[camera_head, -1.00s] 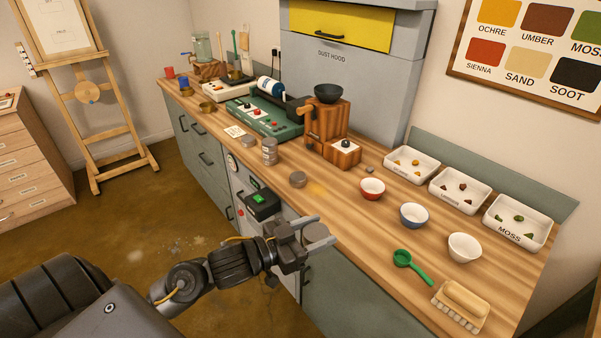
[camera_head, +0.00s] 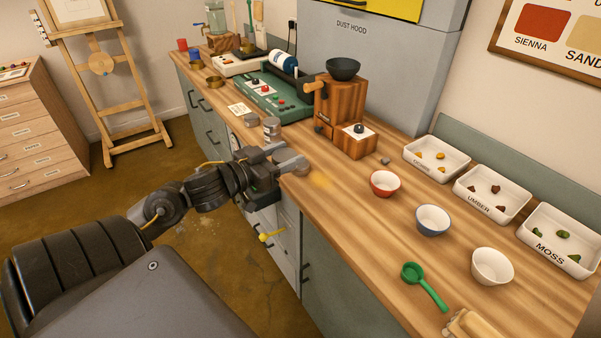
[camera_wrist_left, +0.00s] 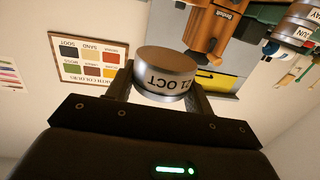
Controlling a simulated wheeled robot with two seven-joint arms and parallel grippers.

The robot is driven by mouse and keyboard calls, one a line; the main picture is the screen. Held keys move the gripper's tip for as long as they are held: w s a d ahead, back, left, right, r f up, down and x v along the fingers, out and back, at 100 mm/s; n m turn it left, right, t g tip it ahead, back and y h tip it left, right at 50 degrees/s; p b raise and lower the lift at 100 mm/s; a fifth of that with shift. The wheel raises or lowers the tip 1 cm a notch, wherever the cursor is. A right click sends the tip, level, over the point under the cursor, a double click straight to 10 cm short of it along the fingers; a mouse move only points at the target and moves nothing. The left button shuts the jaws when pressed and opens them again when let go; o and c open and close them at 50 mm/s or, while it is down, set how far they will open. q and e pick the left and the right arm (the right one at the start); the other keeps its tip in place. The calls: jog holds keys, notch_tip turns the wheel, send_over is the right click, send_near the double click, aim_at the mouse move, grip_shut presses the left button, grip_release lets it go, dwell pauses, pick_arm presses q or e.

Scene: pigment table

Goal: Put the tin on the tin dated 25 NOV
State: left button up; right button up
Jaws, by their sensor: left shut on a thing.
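A short grey metal tin (camera_wrist_left: 165,75) sits between the fingers of my left gripper (camera_head: 297,164). Its label faces the left wrist camera upside down and shows OCT, with a partly cut number. My left gripper is shut on this tin near the counter's front edge; in the head view the fingers partly cover it. I cannot tell whether it is touching the counter. A small stack of tins (camera_head: 271,130) stands just beyond the gripper. In the left wrist view, labels on the stacked tins (camera_wrist_left: 298,25) show MAY and JUN. No 25 NOV date is readable.
A wooden mill (camera_head: 340,110) with a dark bowl stands behind the gripper. A green machine (camera_head: 265,97) and a white card (camera_head: 242,110) lie beyond the tins. Red (camera_head: 384,183), blue (camera_head: 432,220) and white (camera_head: 492,266) bowls stand to the right. Bare counter lies between.

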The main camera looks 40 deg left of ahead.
pick_arm(q)
jog(key=a+r, duration=0.1)
jog(key=a+r+y, duration=0.1)
jog(key=shift+s+a+n+b, duration=0.1)
jog(key=shift+a+n+b, duration=0.2)
jog(key=shift+a+n, duration=0.1)
jog(key=w+a+f, duration=0.3)
jog(key=w+f, duration=0.1)
jog(key=w, duration=0.5)
send_over(300, 167)
jog(key=a, duration=0.1)
jog(key=f, duration=0.5)
jog(key=shift+w, duration=0.4)
jog(key=shift+w+a+f, duration=0.15)
jog(key=shift+w+f, duration=0.2)
jog(key=shift+f, duration=0.1)
notch_tip(300, 167, down, 3)
jog(key=shift+f, duration=0.1)
pick_arm(e)
jog(key=shift+w+a+f, duration=0.1)
jog(key=shift+w+f, duration=0.65)
jog(key=shift+w, duration=0.25)
